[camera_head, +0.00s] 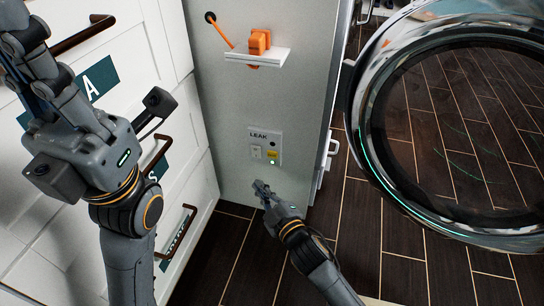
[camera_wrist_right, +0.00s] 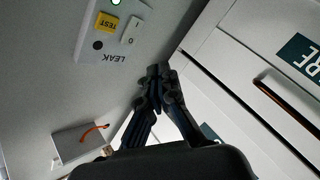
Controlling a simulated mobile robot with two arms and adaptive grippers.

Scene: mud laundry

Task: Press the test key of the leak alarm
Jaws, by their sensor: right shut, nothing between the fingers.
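The leak alarm (camera_head: 263,137) is a pale plate marked LEAK on the grey panel. It has a dark round spot, a white rocker switch (camera_head: 256,153), a yellow test key (camera_head: 272,155) and a lit green lamp (camera_head: 272,162). In the right wrist view the plate appears upside down, with the yellow TEST key (camera_wrist_right: 107,23) at upper left. My right gripper (camera_head: 261,186) is shut and empty, just below the plate and apart from the key. Its closed fingers (camera_wrist_right: 157,75) show in the wrist view. My left gripper (camera_head: 28,35) is at upper left; its jaw state is unclear.
A white shelf (camera_head: 258,56) with an orange object (camera_head: 260,41) projects from the panel above the alarm. White drawers with dark handles (camera_head: 178,232) stand at left. A round glass door (camera_head: 458,130) hangs open at right. Dark floor (camera_head: 345,235) lies below.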

